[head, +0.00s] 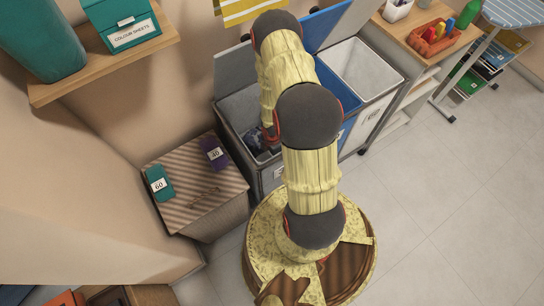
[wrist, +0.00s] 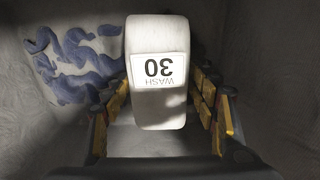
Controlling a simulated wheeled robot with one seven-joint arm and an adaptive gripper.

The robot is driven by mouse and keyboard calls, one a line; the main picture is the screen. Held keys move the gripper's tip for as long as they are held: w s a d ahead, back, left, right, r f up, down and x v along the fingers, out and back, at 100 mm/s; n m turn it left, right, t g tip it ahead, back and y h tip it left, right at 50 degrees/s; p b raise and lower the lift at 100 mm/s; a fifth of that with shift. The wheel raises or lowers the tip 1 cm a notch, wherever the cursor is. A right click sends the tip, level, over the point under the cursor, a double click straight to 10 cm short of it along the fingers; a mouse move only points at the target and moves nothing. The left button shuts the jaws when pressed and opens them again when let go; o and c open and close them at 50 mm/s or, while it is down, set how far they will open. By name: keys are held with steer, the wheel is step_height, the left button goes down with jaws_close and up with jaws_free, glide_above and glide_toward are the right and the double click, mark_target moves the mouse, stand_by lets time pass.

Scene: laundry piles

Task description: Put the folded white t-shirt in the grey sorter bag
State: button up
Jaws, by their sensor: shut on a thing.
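The folded white t-shirt (wrist: 157,105) is a thick white roll with a "WASH 30" label, upside down in the wrist view. My gripper (wrist: 160,82) is shut on it, with yellow-padded fingers on both sides. Grey fabric walls surround the shirt and fingers. In the head view my arm reaches down into the grey sorter bag (head: 238,103), the left compartment of the sorter. My arm hides the shirt and most of the gripper there. I cannot tell whether the shirt touches the bag's bottom.
A blue patterned cloth (wrist: 75,65) lies in the grey bag, left of the shirt. The blue bag (head: 340,88) and white bag (head: 366,68) adjoin it. A striped box top (head: 195,205) holds a teal "60" bundle (head: 159,183) and a purple "40" bundle (head: 214,153).

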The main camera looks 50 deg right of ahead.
steer(key=shift+f, duration=0.1)
steer(key=o, duration=1.3)
steer(key=shift+c, duration=0.2)
steer(key=shift+o, duration=0.6)
step_height(320, 180, up, 13)
steer(key=p, duration=0.7)
steer(key=shift+p, duration=0.35)
steer(key=shift+r, duration=0.2)
